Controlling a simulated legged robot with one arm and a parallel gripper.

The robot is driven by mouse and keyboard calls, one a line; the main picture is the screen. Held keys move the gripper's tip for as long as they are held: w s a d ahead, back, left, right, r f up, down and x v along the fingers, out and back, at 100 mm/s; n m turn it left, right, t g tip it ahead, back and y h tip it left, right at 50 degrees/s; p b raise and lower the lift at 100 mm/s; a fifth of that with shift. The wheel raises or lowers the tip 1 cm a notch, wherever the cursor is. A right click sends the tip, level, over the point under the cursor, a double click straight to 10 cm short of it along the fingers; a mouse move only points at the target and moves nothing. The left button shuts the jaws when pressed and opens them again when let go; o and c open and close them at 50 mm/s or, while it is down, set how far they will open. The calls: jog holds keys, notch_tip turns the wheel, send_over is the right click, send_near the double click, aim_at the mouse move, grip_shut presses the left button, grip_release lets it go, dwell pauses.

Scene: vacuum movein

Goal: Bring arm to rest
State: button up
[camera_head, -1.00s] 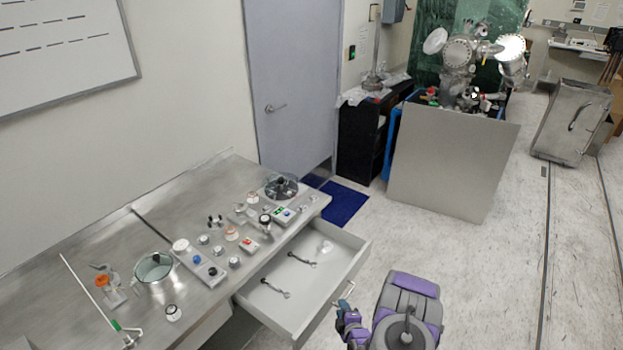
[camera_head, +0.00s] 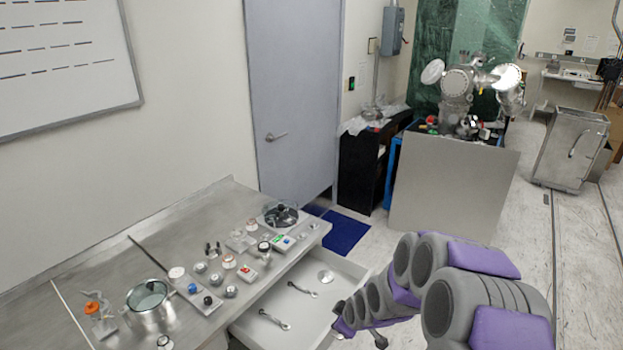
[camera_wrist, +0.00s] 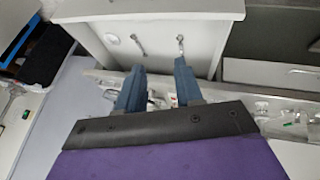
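My arm (camera_head: 440,290) is grey and purple and is raised at the lower right of the head view, bent in front of the open drawer. In the wrist view my gripper (camera_wrist: 158,84) shows two blue fingers standing apart with nothing held between them. Part of the bench and the drawer lies beyond the fingers. In the head view the fingertips are not clearly seen.
The open white drawer (camera_head: 345,270) holds two metal handle-like tools and juts from the steel bench (camera_head: 85,250). The bench carries a glass-lidded pot (camera_head: 148,298) and several small parts.

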jog(key=s+d+r+m+g+b, duration=0.1)
jog(key=s+r, duration=0.4)
jog(key=s, duration=0.8)
jog(key=s+d+r+m+g+h+b, duration=0.1)
jog(key=s+r+m+g, duration=0.3)
jog(key=s, duration=0.8)
jog(key=s+d+r+m+g+h+b, duration=0.1)
jog(key=s+r+m, duration=0.5)
jog(key=s, duration=0.7)
jog(key=d+r+g+b, duration=0.1)
jog(key=d, duration=0.1)
jog(key=shift+s+d+r+g, duration=0.3)
jog(key=shift+s+d, duration=0.05)
